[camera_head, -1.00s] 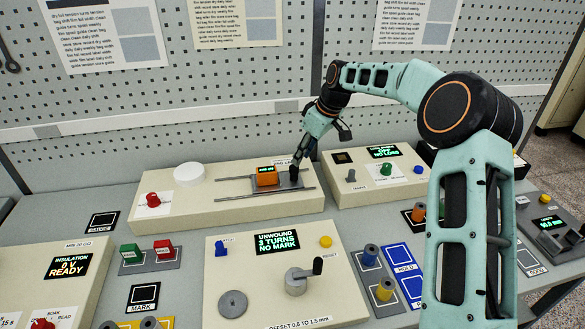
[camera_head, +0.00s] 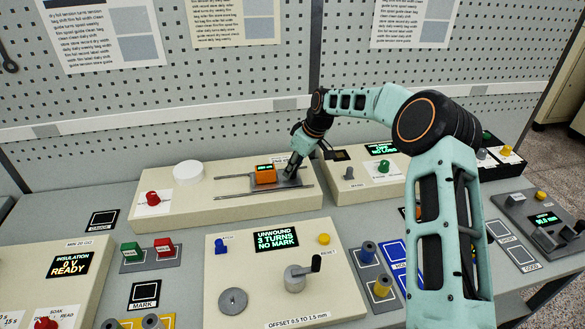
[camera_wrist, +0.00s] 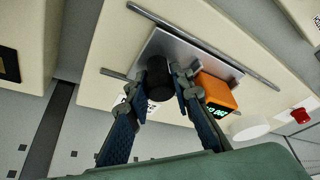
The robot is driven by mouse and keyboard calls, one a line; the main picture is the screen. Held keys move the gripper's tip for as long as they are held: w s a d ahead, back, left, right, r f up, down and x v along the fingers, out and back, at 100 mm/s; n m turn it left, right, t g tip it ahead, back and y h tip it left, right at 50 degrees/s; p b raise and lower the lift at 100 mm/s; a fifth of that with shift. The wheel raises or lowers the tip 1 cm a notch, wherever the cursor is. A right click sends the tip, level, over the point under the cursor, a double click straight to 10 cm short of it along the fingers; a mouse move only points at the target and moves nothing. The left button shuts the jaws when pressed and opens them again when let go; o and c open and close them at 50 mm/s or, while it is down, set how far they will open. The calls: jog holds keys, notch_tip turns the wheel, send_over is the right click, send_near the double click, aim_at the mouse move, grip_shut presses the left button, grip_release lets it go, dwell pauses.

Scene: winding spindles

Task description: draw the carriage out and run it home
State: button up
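The carriage is a flat grey plate (camera_wrist: 193,50) with an orange block (camera_head: 264,174) and an upright black knob (camera_wrist: 158,80). It sits between two rails (camera_head: 250,198) on a cream housing (camera_head: 160,212). The orange block, with its small green display, also shows in the wrist view (camera_wrist: 216,94). My gripper (camera_head: 291,173) is down at the carriage's right end. In the wrist view its fingers (camera_wrist: 160,88) stand on either side of the knob. I cannot tell whether both press on it. In the head view my gripper hides the knob.
A white round cap (camera_head: 188,172) and a red knob (camera_head: 153,198) stand on the housing left of the carriage. A second cream housing (camera_head: 345,195) with a green knob lies close on the right. A crank panel (camera_head: 225,258) reading "UNWOUND 3 TURNS NO MARK" stands in front.

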aim_at(258, 169)
grip_shut()
jog(key=s+a+b, duration=0.1)
jog(key=a, duration=0.2)
jog(key=s+a+b, duration=0.1)
jog(key=a, duration=0.2)
jog(key=s+a+b, duration=0.1)
jog(key=a, duration=0.3)
jog(key=shift+a, duration=0.1)
jog(key=shift+a+r, duration=0.1)
jog(key=shift+a, duration=0.1)
jog(key=o, duration=0.6)
grip_release()
jog(key=shift+s+a, duration=0.1)
jog(key=shift+c, duration=0.2)
